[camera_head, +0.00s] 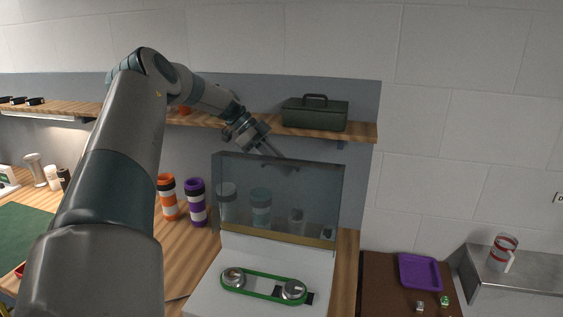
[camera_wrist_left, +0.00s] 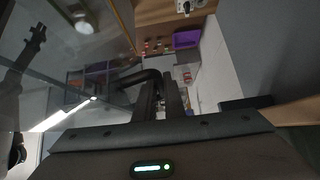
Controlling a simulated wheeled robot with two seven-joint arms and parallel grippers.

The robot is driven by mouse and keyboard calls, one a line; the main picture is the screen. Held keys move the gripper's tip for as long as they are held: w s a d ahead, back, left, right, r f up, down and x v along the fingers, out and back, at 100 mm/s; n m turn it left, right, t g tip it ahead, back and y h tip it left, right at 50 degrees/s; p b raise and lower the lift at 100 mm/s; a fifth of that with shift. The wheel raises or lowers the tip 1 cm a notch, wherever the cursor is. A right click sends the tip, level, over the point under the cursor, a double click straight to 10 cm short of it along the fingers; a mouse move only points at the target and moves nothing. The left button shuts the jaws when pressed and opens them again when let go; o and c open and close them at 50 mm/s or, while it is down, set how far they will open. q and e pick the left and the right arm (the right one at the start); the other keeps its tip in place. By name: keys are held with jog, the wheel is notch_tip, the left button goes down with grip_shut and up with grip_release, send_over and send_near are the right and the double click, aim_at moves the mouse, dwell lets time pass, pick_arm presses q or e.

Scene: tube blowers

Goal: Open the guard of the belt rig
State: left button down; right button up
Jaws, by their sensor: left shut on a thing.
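The belt rig (camera_head: 210,295) is a white base with a green belt (camera_head: 262,274) around two metal pulleys. Its clear guard (camera_head: 325,190) stands upright at the back of the base, clear of the belt, with a dark top edge. My left gripper (camera_head: 272,152) is at the guard's top edge. In the left wrist view my left gripper (camera_wrist_left: 160,105) is shut on the dark guard handle (camera_wrist_left: 135,78). The guard's glassy pane fills the left of that view. My right gripper is not seen.
A shelf (camera_head: 365,132) with a dark green toolbox (camera_head: 315,113) is just behind the guard. Orange (camera_head: 168,197) and purple (camera_head: 195,202) striped containers stand left of the rig. A purple tray (camera_head: 420,272) lies on the brown surface at right.

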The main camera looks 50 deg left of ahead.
pick_arm(q)
jog(key=shift+s, duration=0.15)
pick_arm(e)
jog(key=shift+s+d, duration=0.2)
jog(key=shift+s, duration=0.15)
pick_arm(q)
jog(key=c, duration=2.1)
grip_release()
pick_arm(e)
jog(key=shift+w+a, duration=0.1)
